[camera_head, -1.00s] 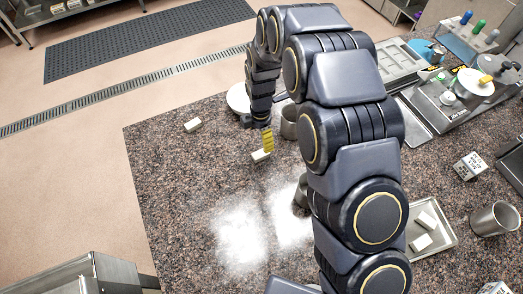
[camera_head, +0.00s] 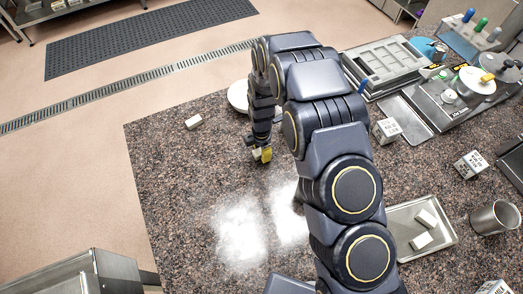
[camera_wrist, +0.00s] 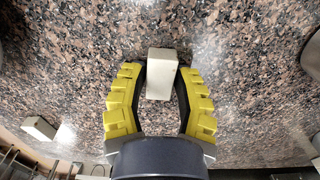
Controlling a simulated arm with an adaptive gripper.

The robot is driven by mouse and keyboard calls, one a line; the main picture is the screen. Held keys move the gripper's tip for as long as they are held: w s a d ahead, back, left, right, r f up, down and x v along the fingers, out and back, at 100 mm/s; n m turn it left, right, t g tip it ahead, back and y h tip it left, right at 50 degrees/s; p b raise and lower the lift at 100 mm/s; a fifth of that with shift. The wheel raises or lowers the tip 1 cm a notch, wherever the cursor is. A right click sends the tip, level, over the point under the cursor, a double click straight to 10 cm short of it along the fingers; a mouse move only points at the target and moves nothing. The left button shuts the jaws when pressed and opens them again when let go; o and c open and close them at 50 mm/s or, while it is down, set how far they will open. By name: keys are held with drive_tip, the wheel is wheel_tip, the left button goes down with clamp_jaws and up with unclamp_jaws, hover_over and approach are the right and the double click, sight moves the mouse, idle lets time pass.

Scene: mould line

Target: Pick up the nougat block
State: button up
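A pale cream block (camera_wrist: 161,75), which looks like the nougat block, rests on the speckled counter between the fingers in the wrist view. My gripper (camera_wrist: 160,85) has yellow ribbed fingers with dark inner pads, standing on both sides of the block. Narrow gaps seem to show between the pads and the block, so it looks open around it. In the head view my gripper (camera_head: 262,154) is low over the counter, and the block there is mostly hidden by it. A second pale block (camera_head: 193,122) lies apart to the left; it also shows in the wrist view (camera_wrist: 38,128).
A metal cup (camera_head: 494,217), labelled cubes (camera_head: 386,130), a grey mould tray (camera_head: 384,67) and a round white item (camera_head: 238,97) stand around.

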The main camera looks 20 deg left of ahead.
drive_tip(key=shift+c, duration=0.7)
drive_tip(key=shift+r, duration=0.6)
drive_tip(key=s+d+r, duration=0.2)
drive_tip(key=s+r, duration=0.2)
drive_tip(key=s+d+r, duration=0.3)
drive_tip(key=r, duration=0.1)
drive_tip(key=s+d+r, duration=0.3)
drive_tip(key=s, duration=0.1)
drive_tip(key=shift+s+r, duration=0.3)
drive_tip(key=shift+r, duration=0.1)
